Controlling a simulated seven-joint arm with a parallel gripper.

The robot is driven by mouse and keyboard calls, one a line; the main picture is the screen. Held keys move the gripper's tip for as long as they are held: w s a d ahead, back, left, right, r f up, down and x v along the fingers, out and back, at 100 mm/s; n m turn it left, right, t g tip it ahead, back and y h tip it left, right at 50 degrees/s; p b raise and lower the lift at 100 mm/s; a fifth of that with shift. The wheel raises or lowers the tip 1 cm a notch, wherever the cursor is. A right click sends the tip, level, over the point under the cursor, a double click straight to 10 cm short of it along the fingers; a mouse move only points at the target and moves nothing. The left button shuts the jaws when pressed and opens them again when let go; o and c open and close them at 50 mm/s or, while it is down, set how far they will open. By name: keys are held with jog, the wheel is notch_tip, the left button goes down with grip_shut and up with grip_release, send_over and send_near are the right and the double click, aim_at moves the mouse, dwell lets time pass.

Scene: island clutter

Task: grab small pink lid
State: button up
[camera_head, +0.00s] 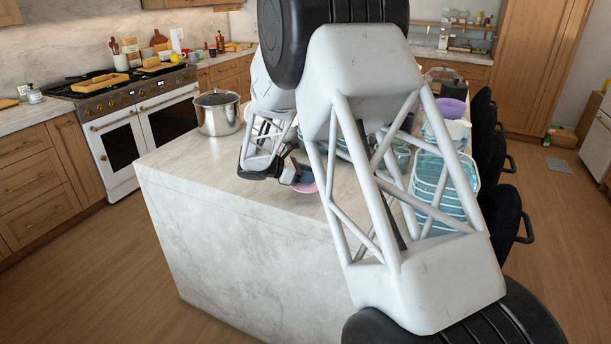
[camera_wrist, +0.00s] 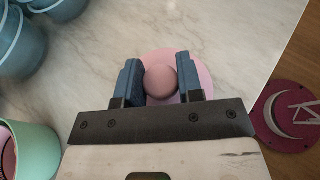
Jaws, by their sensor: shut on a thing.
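The small pink lid (camera_wrist: 166,55) lies at the marble top's edge in the wrist view, with a round knob (camera_wrist: 160,81) in its middle. My gripper (camera_wrist: 160,84) is over the lid, its two blue fingers on either side of the knob and shut on it. Part of the lid is hidden behind the fingers and the gripper's dark bar. In the head view, the lid (camera_head: 306,188) shows as a pink sliver below my gripper (camera_head: 300,182), low over the island top.
The marble island (camera_head: 200,174) holds a steel pot (camera_head: 217,115) at the back left and stacked blue containers (camera_head: 440,200) at the right. In the wrist view, a green cup (camera_wrist: 36,143) stands lower left and blue containers (camera_wrist: 20,45) upper left. Black chairs (camera_head: 500,195) line the right side.

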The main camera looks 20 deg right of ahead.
jog(key=s+a+r, duration=0.1)
jog(key=s+a, duration=0.1)
jog(key=s, duration=1.1)
jog(key=shift+s+r, duration=0.2)
jog(key=shift+s, duration=0.05)
